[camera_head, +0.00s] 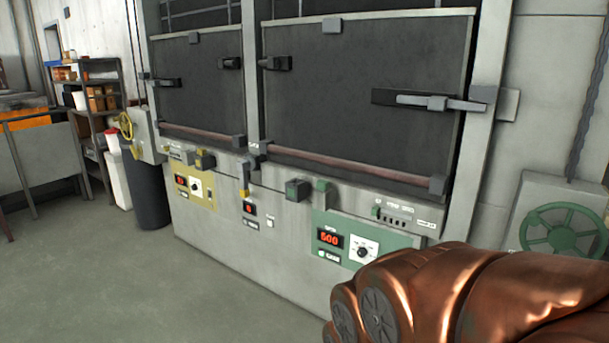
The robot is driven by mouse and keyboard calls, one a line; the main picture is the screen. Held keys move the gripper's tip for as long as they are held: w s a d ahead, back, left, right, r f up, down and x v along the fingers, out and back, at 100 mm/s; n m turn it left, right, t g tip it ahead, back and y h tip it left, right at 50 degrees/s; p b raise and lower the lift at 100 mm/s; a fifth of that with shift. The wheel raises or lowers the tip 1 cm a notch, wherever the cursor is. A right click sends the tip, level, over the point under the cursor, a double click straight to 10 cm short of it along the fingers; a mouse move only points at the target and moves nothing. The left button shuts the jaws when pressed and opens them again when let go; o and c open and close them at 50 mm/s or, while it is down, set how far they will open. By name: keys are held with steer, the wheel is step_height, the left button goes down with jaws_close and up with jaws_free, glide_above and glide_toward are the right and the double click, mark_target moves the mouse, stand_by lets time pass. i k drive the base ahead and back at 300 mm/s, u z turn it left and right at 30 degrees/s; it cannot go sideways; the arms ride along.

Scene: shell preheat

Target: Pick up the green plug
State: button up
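A small green piece (322,187) sits on the ledge below the right furnace door, just above the green control panel (318,235). It looks like the green plug, but it is too small to be sure. Left of it is a dark grey socket-like block (297,190) with a greenish face. I cannot tell whether the two are joined. My copper arm fills the lower right corner, in front of the furnace's lower right part. My gripper is not in view.
The right furnace door (365,95) and left door (200,85) are shut. A dark plug-like piece with a yellow end (245,180) hangs between the panels. A green handwheel (561,230) is at right, a dark bin (147,190) at left. Floor at lower left is clear.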

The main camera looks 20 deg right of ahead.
mark_target(322, 185)
steer(key=i, duration=0.7)
steer(key=z, duration=1.35)
steer(key=i, duration=0.55)
steer(key=u, duration=1.35)
steer(key=i, duration=0.5)
steer(key=u, duration=0.05)
